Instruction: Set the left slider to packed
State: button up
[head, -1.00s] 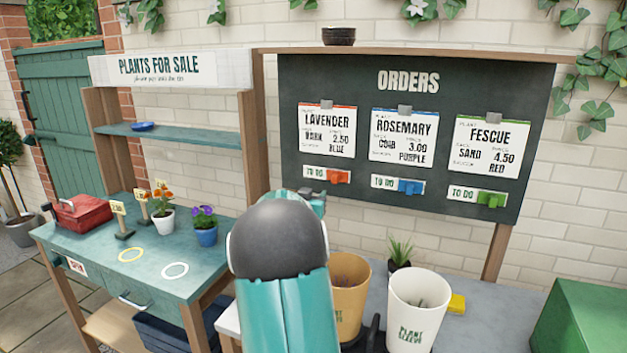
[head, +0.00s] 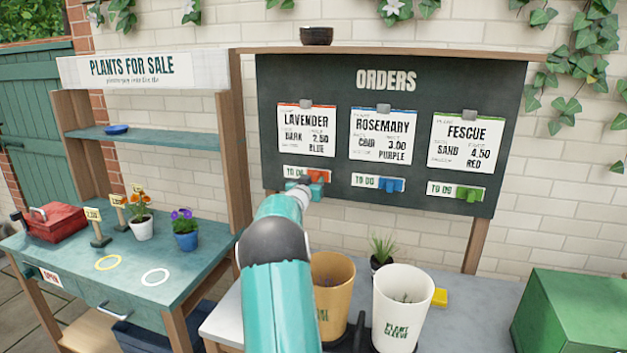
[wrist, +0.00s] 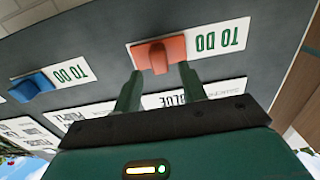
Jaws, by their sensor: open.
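The left slider is a red-orange knob (head: 315,178) under the Lavender card on the orders board (head: 400,205). It stands at the right end of its white strip, with "TO DO" showing on its left. In the wrist view the picture is upside down, and the knob (wrist: 158,55) lies just beyond my fingertips. My gripper (wrist: 160,77) is open, with one finger on each side of the knob's near end. I cannot tell whether either finger touches it. In the head view my gripper (head: 303,190) is at the board, just below the strip and partly hidden by my arm.
The blue slider (head: 391,185) and green slider (head: 470,194) are farther right, both beside "TO DO". Order cards hang above. A tan pot (head: 331,285) and a white plant-sleeve pot (head: 402,300) stand below. A green box (head: 575,310) is at right.

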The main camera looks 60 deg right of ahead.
jog(key=shift+w+d, duration=0.15)
jog(key=shift+d, duration=0.9)
grip_shut()
jog(key=shift+w, duration=0.1)
